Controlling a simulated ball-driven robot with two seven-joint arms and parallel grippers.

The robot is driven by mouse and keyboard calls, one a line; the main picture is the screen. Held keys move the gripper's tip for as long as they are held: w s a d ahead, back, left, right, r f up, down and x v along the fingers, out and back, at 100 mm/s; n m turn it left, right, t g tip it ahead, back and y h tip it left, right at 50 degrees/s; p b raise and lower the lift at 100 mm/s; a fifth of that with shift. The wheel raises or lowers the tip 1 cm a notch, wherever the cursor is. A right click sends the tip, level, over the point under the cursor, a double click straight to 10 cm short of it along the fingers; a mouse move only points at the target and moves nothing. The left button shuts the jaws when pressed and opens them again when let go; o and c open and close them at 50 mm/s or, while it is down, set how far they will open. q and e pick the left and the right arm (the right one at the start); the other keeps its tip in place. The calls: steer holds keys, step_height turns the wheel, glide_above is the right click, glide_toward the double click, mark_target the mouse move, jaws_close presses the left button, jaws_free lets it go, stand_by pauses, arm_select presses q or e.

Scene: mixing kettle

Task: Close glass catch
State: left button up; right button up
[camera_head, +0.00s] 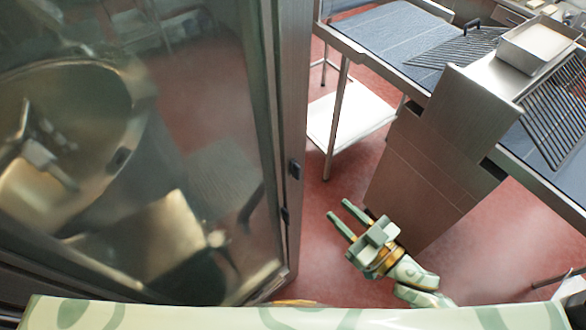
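A large glass panel (195,130) in a metal frame (290,90) fills the left of the head view. Two small dark fittings, an upper one (293,171) and a lower one (285,214), sit on the frame's right upright; they may be the catch, but I cannot tell its state. My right gripper (339,209) is to the right of the frame, apart from it. Its two fingers are parallel with a gap between them, empty, and point up and left toward the frame. My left gripper is not in view.
Behind the glass a large round metal kettle (60,110) shows. A steel cabinet (425,160) stands right of and beyond my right gripper. A blue-topped counter (390,40) with a metal tray (535,45) and wire racks runs behind.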

mark_target(299, 173)
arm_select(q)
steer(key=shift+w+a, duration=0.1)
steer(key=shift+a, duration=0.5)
arm_select(e)
steer(key=shift+x, duration=6.55)
steer(key=shift+a, duration=0.1)
steer(key=shift+w+a, duration=0.2)
steer(key=shift+w, duration=0.05)
